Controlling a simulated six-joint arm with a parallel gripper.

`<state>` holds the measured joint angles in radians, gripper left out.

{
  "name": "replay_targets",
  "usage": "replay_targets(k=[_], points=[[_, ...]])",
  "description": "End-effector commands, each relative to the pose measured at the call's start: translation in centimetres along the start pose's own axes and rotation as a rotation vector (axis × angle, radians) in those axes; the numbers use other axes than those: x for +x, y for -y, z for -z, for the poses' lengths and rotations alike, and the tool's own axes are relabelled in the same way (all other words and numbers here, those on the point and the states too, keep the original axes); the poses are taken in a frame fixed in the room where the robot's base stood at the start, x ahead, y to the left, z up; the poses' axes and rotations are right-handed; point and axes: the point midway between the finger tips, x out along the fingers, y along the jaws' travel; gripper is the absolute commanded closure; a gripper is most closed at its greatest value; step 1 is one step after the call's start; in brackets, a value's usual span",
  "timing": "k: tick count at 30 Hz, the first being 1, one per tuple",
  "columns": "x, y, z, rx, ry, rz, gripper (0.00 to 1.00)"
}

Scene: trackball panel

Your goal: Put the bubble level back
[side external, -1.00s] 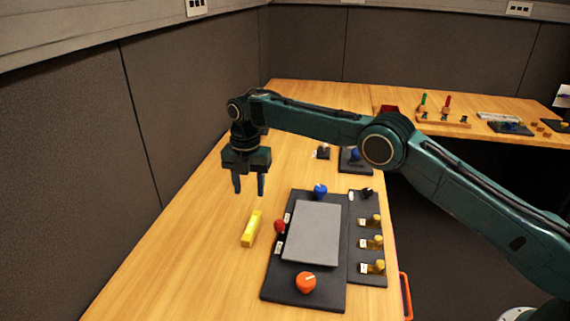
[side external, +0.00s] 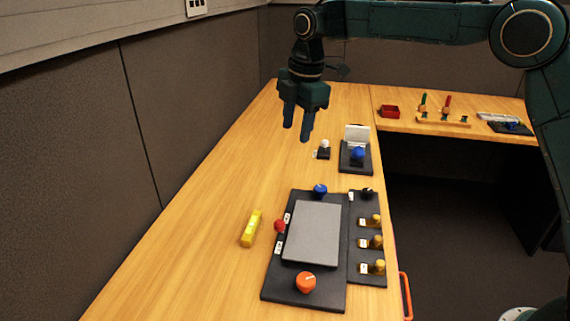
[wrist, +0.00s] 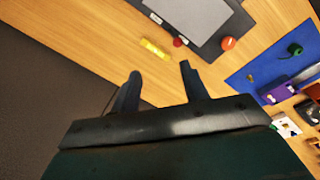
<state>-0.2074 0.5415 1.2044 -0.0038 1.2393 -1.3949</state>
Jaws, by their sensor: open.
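The bubble level is a small yellow bar (side external: 251,228) lying on the wooden table, just left of the trackball panel (side external: 333,278). It also shows in the wrist view (wrist: 155,49), beyond my fingertips and apart from them. My gripper (side external: 296,138) is open and empty, raised above the far part of the table, well away from the bar. Its two fingers also show spread apart in the wrist view (wrist: 160,72).
The panel carries a red knob (side external: 280,226), a blue knob (side external: 320,190) and an orange knob (side external: 306,282). A dark base with a blue ball (side external: 357,154) stands behind it. A red box (side external: 389,111) is on the back table. The table left of the bar is clear.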

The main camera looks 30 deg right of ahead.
Motion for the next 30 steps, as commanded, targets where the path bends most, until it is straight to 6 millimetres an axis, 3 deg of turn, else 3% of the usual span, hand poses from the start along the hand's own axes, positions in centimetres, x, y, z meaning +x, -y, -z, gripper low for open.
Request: replay_targets(k=[1, 6, 15, 21, 30], points=[[-1.4, 1.0, -0.6, 0.050, -0.001, -0.014, 0.55], [-4.5, 4.1, -2.3, 0.227, -0.008, -0.050, 0.55], [-8.7, 10.8, -5.0, 0.536, -0.032, -0.113, 0.55], [-10.4, 15.8, -6.5, 0.741, -0.057, -0.154, 0.55], [-11.0, 23.6, -8.3, 1.048, -0.107, -0.212, 0.55]])
